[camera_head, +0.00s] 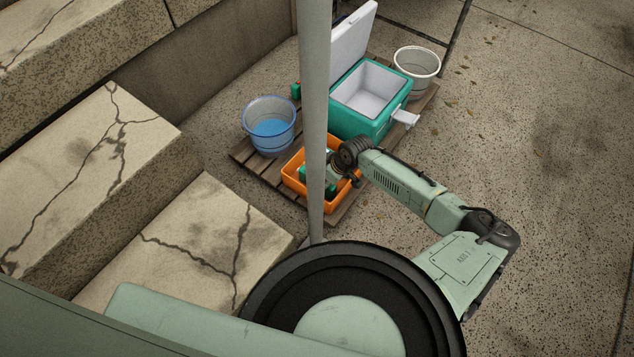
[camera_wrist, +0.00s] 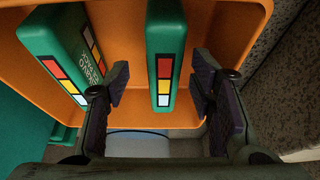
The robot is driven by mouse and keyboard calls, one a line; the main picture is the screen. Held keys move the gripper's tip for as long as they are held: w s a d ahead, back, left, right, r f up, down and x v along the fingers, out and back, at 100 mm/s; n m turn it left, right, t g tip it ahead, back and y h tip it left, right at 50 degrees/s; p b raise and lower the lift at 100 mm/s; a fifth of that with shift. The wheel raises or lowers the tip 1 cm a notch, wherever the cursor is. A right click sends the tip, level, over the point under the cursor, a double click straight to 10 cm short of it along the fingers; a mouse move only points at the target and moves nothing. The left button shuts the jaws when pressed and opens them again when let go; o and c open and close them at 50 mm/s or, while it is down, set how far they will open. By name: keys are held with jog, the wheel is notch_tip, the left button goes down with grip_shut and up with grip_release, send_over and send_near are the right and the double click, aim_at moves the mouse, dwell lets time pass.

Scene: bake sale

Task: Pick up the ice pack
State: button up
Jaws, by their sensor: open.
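Two green ice packs with red, yellow and white blocks show in the wrist view inside an orange crate (camera_wrist: 215,18). One ice pack (camera_wrist: 165,50) stands between the open fingers of my gripper (camera_wrist: 160,84), with a gap on both sides. The other ice pack (camera_wrist: 62,50), with white lettering, leans at the left, outside the fingers. In the head view, my gripper (camera_head: 337,170) is over the orange crate (camera_head: 338,208), its fingers hard to make out. Some green of a pack (camera_head: 304,178) shows there; a grey pole hides part of the crate.
The crate stands on a wooden pallet (camera_head: 246,157). Behind it is an open, empty green cooler (camera_head: 350,121). A blue bucket (camera_head: 268,125) of water stands left, a white bucket (camera_head: 417,65) back right. The grey pole (camera_head: 315,90) stands in front; stone steps are left. Ground at right is clear.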

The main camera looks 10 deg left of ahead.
jog(key=x, duration=0.2)
jog(key=b+x, duration=0.1)
jog(key=x, duration=0.2)
jog(key=shift+a+r, duration=0.2)
jog(key=shift+a, duration=0.2)
jog(key=shift+c, duration=0.4)
jog(key=shift+s, duration=0.1)
grip_shut()
